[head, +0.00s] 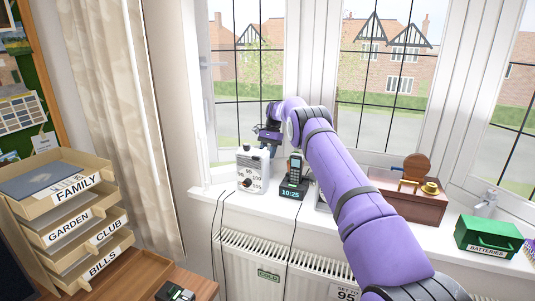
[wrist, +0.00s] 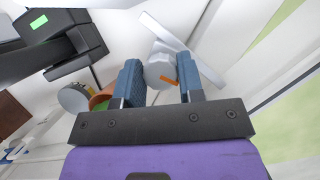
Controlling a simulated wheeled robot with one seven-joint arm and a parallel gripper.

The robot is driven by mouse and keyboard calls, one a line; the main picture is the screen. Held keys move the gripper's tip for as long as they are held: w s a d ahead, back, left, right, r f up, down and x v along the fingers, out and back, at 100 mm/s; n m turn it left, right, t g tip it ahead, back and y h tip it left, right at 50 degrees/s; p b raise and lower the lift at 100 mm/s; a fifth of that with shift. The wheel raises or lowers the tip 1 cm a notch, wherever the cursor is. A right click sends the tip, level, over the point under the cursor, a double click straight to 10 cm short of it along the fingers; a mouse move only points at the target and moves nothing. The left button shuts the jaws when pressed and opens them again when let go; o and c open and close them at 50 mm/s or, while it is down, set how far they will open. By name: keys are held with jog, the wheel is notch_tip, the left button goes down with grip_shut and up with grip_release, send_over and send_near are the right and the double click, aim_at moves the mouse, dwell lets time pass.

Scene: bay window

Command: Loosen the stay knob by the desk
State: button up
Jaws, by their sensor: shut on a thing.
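The stay knob (wrist: 160,72) is pale grey and rounded with an orange mark, and it sits by a pale stay bar (wrist: 205,62) in the wrist view. My gripper (wrist: 159,63) has one blue finger on each side of the knob and is shut on it. In the head view my gripper (head: 267,136) is at the window, above the sill and left of the middle window post. The knob is hidden there behind my gripper and arm.
On the sill below my gripper stand a white dial box (head: 250,168) and a phone in a black clock cradle (head: 291,190). Letter trays (head: 60,215) stand left.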

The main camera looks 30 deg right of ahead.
jog(key=o, duration=0.9)
